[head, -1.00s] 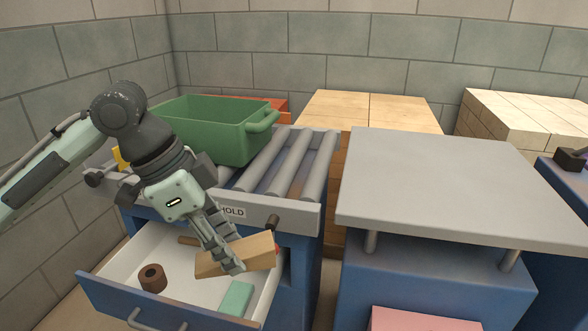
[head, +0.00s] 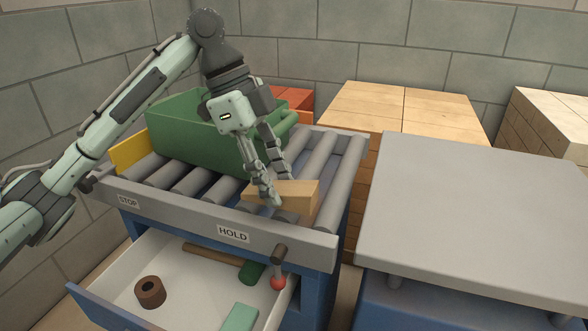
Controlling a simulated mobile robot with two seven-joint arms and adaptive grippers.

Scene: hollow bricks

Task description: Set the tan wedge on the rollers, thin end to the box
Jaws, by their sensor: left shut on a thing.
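The tan wedge (head: 298,192) is in my left gripper (head: 271,199), whose fingers are shut on it. It is over the right part of the rollers (head: 316,158), just behind the front rail. I cannot tell whether its underside touches the rollers. Its right end looks thicker, and its left part is partly hidden by the fingers. The green box (head: 180,135) stands on the rollers behind and left of the wedge, partly hidden by my left arm. My right gripper is not in view.
The front rail (head: 205,223) bears HOLD and STOP labels. Below is an open drawer (head: 110,305) with a brown hollow cylinder (head: 150,292), a pale green block (head: 239,318) and a brown-handled tool (head: 212,254). A bare grey tabletop (head: 470,215) is right.

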